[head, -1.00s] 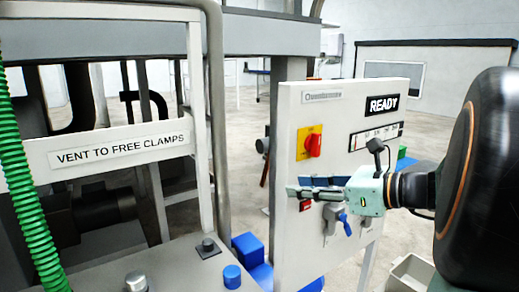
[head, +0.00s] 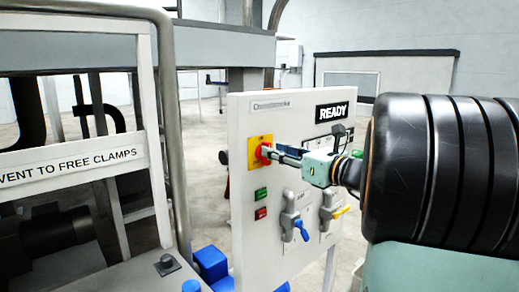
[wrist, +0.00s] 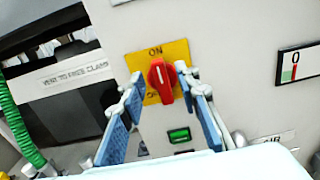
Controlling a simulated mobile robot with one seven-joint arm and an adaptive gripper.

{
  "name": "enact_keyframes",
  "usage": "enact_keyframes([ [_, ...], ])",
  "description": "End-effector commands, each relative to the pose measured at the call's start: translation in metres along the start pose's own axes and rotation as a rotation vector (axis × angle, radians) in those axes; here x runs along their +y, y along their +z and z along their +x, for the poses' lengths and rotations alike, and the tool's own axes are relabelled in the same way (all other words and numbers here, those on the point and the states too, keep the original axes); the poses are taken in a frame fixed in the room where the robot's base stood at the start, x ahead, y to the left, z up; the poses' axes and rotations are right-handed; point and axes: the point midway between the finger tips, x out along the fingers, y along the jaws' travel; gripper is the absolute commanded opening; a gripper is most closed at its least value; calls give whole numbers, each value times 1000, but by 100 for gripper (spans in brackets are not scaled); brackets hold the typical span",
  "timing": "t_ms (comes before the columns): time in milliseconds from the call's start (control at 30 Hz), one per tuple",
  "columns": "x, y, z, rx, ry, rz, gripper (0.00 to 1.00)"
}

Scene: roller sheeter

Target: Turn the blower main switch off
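The main switch is a red rotary knob on a yellow plate (head: 253,150), set in the upper left of the white control panel. In the wrist view the red knob (wrist: 162,80) stands near upright, its white mark near the top by the word ON; the lower lettering is partly hidden. My gripper (wrist: 160,103) is open, its blue-padded fingers on either side of the knob's lower part. I cannot tell whether they touch it. In the head view my gripper (head: 270,151) reaches the knob from the right and hides part of it.
Below the switch are a green button (head: 261,194) and a red button (head: 260,213). Valves with a blue handle (head: 301,231) and a yellow handle (head: 341,211) are lower right. A READY sign (head: 332,112) is at the panel's top. A metal frame (head: 170,130) stands left.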

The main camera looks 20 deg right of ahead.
Motion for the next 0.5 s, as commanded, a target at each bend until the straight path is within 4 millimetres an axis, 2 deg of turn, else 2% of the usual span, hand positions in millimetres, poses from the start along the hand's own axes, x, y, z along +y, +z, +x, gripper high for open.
enact_keyframes([
  [200,0,0,16,0,0,0,30],
  [467,0,0,17,0,0,-1,30],
  [500,0,0,17,0,0,-1,26],
])
